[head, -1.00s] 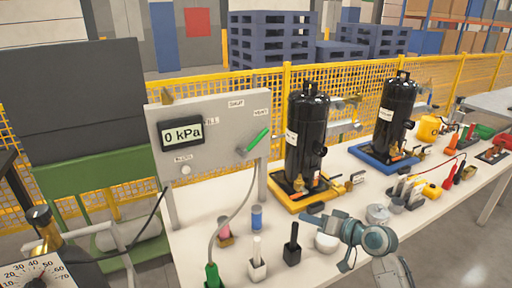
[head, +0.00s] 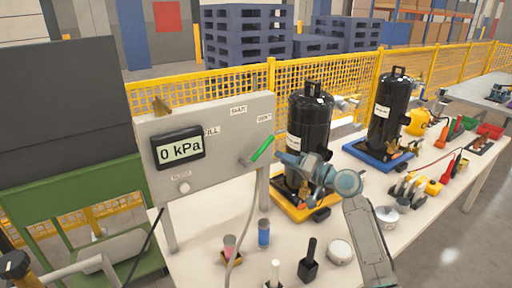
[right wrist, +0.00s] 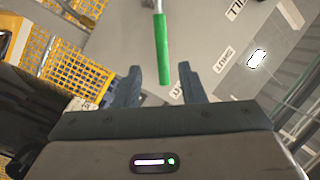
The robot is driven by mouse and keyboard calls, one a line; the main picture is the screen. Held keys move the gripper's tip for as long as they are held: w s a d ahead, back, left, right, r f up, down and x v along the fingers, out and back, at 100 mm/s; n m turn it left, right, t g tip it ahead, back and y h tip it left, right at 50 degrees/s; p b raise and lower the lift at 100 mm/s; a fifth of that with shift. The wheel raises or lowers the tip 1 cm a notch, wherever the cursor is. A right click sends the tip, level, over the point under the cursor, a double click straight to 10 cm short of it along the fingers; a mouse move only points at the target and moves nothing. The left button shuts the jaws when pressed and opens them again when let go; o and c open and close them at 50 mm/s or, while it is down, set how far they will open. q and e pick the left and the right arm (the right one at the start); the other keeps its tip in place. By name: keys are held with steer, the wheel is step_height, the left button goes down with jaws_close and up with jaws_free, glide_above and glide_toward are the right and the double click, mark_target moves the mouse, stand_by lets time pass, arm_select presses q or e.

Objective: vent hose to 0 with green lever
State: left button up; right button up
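The green lever (head: 262,149) sits on the right side of the grey panel (head: 225,160) and slants up and right toward the VENT label (head: 265,118). The panel's display (head: 180,148) reads 0 kPa. A pale hose (head: 246,225) hangs from the panel; its lower end is out of view. My right gripper (head: 283,158) is just right of the lever. In the right wrist view, the open fingers (right wrist: 162,88) have the lever (right wrist: 162,48) ahead and between them, its tip near the fingertips; I cannot tell whether they touch.
A black compressor (head: 309,120) stands on a yellow tray close behind my right gripper. Another compressor (head: 391,110) stands on a blue tray farther right. Small cups and holders, including a black one (head: 309,262), stand on the bench front. Yellow mesh fence (head: 230,88) runs behind.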

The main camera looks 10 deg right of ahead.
mark_target(264, 150)
steer(key=x, duration=0.1)
steer(key=p+x, duration=0.1)
steer(key=x, duration=0.2)
steer(key=shift+w+a+r, duration=0.15)
steer(key=shift+a+r, duration=0.1)
steer(key=shift+r, duration=0.05)
steer(key=x, duration=0.2)
steer(key=p+x, duration=0.1)
steer(key=x, duration=0.1)
steer(key=shift+f, duration=0.2)
steer(key=shift+w+a, duration=0.2)
steer(key=shift+w, duration=0.05)
arm_select(q)
steer(key=shift+s+d+r, duration=0.35)
steer(key=shift+s+r, duration=0.05)
steer(key=shift+r, duration=0.15)
steer(key=shift+s+d+r, duration=0.3)
steer(key=shift+s+r, duration=0.05)
steer(key=shift+r, duration=0.15)
steer(key=shift+s, duration=0.1)
arm_select(e)
steer(key=shift+f, duration=0.1)
arm_select(q)
steer(key=shift+s+d, duration=0.1)
steer(key=shift+s, duration=0.2)
arm_select(e)
jaws_close()
